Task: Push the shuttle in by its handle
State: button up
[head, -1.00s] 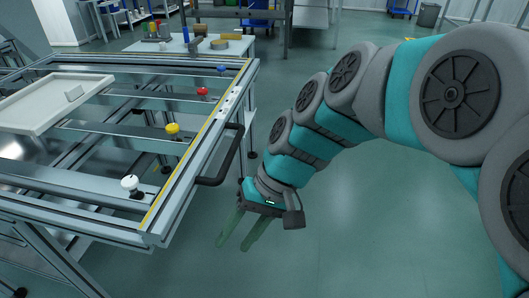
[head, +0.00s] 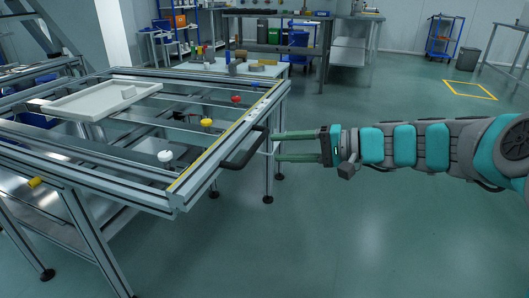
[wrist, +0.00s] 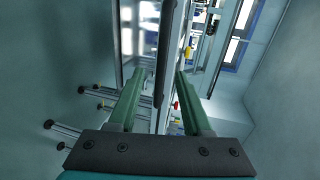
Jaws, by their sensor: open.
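The black bar handle (head: 243,151) stands out from the right side of an aluminium frame, which appears to be the shuttle (head: 203,178), with a yellow strip along its edge. My gripper (head: 276,146) is open with its green fingers pointing left, and its fingertips are close to the handle. In the wrist view, the handle (wrist: 165,45) runs upright between the two fingers (wrist: 160,98). I cannot tell whether either finger touches it.
White (head: 165,156), yellow (head: 206,122) and red (head: 236,99) knobs sit on the crossbars. A pale tray (head: 75,108) lies on the frame's left part. A bench with small items (head: 215,68) stands behind. The floor at right (head: 400,240) is clear.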

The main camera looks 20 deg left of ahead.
aim_at(256, 143)
jog(key=x, duration=0.5)
jog(key=w+x, duration=0.1)
jog(key=x, duration=0.1)
jog(key=shift+a+r+b, duration=0.1)
jog(key=shift+a+b, duration=0.15)
jog(key=shift+b, duration=0.1)
grip_shut()
dwell(1.2)
